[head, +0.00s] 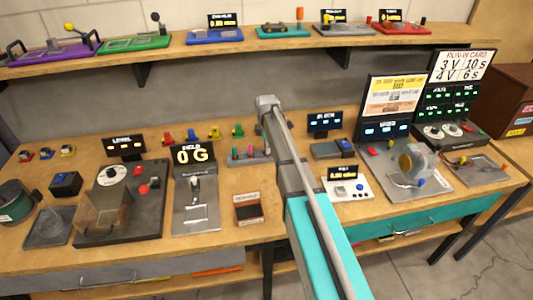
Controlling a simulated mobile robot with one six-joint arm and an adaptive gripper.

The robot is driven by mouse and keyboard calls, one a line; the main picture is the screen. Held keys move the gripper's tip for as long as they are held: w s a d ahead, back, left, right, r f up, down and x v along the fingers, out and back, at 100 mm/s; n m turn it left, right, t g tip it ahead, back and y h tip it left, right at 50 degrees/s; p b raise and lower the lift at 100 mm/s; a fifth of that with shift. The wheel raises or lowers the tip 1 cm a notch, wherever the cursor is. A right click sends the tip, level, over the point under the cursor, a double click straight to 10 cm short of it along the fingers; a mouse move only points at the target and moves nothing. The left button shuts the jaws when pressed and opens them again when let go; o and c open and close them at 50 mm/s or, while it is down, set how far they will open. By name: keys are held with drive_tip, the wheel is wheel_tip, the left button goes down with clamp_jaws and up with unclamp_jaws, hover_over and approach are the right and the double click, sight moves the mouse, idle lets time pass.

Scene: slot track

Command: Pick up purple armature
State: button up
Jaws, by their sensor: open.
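I cannot pick out the purple armature for certain. A small grey rack (246,156) on the bench, left of my arm, holds several little upright pieces; one at its left end (235,152) looks purplish, but it is too small to identify. My arm reaches from the bottom of the head view up over the bench, and its far end is a grey joint above the back of the bench. My gripper's fingers do not show.
The wooden bench (145,262) is crowded. A black "0 G" display (194,155) stands left of the rack, and a small open-topped box (249,208) lies in front of it. Small coloured parts line the back. A wall shelf (185,46) carries several coloured trays.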

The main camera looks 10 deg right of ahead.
clamp_jaws()
drive_tip(key=shift+r, duration=0.15)
idle(0.5)
drive_tip(key=shift+r+p, duration=1)
drive_tip(key=shift+p, duration=0.15)
drive_tip(key=s+a+r+p, duration=0.1)
drive_tip(key=s+r+p, duration=0.9)
drive_tip(key=s, duration=0.4)
drive_tip(key=shift+r+p, duration=0.35)
drive_tip(key=shift+p, duration=0.05)
